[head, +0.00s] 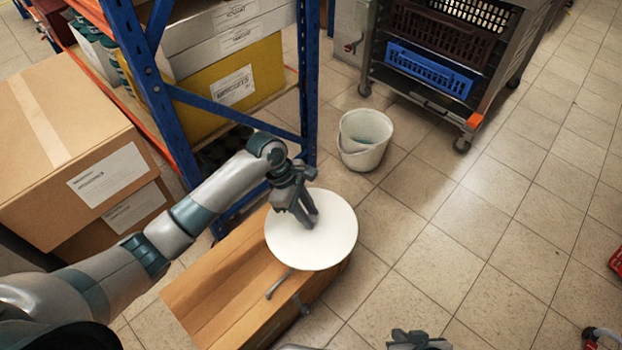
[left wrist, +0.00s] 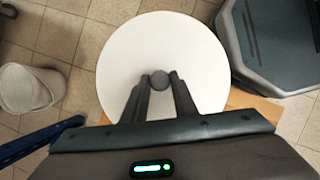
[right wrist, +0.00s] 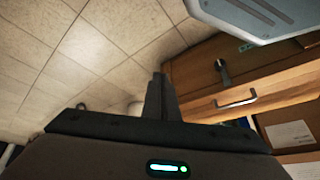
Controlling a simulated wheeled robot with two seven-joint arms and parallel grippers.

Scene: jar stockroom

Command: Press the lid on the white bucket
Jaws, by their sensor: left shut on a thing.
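The white round lid (head: 325,245) is held by its grey knob (left wrist: 162,79) in my left gripper (head: 308,222). The left wrist view shows both fingertips on the knob. The lid (left wrist: 125,60) looks roughly level and covers part of the wooden cabinet top. The white bucket (head: 362,155) stands upright and open on the floor beyond the lid, apart from it. It also shows at the left of the left wrist view (left wrist: 22,92). My right gripper (right wrist: 158,85) shows its fingers together, with nothing visible between them; it is at the bottom edge of the head view.
The wooden cabinet (head: 215,295) with metal handles is below my left arm. A blue-posted shelf (head: 150,80) with boxes stands left of the bucket. A metal rack (head: 480,90) with a blue crate (head: 428,70) stands behind it. Tiled floor to the right is mostly clear.

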